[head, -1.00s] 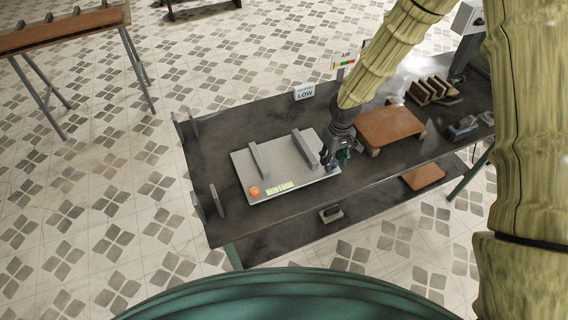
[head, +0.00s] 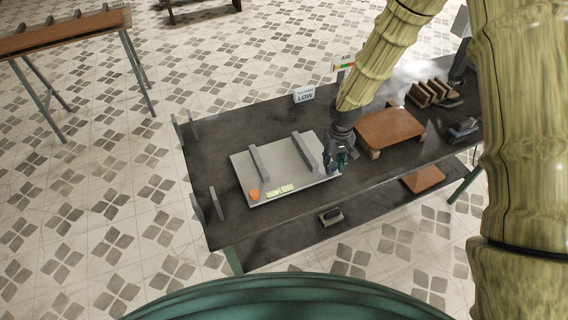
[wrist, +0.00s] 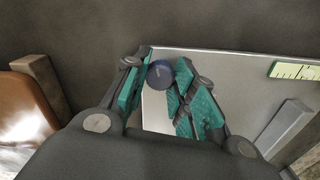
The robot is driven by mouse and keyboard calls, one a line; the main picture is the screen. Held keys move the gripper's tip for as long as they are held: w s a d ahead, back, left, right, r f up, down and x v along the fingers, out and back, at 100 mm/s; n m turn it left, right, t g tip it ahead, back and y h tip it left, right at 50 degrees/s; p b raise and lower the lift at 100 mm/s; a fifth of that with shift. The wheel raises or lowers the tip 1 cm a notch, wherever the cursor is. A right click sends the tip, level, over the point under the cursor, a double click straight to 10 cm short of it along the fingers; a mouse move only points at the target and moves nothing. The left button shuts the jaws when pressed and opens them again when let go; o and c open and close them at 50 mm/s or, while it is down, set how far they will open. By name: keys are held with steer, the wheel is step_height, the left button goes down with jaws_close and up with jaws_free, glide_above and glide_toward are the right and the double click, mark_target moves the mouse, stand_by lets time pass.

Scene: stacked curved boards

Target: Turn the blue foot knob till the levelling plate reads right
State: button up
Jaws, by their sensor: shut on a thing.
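The levelling plate (head: 282,178) is a pale grey board with two raised grey bars, lying on the dark bench. An orange knob (head: 254,194) and a yellow-green level strip (head: 280,191) are at its front left; the strip also shows in the wrist view (wrist: 295,70), its reading too small to make out. The blue foot knob (wrist: 160,73) is at the plate's corner, between the teal finger pads. My gripper (wrist: 160,80) is shut on the knob. In the head view my gripper (head: 338,161) is at the plate's right corner and mostly covers the knob.
A sign reading LOW (head: 304,94) and an AIR gauge sign (head: 344,67) stand at the bench's back edge. A brown curved board (head: 390,130) on blocks lies right of my gripper. Grey uprights (head: 197,207) stand at the bench's left end.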

steer(key=shift+m, duration=0.3)
steer(key=shift+m, duration=1)
steer(key=shift+m, duration=1.7)
steer(key=shift+m, duration=0.3)
steer(key=m, duration=0.2)
steer(key=shift+m+p, duration=0.35)
steer(key=shift+m, duration=0.05)
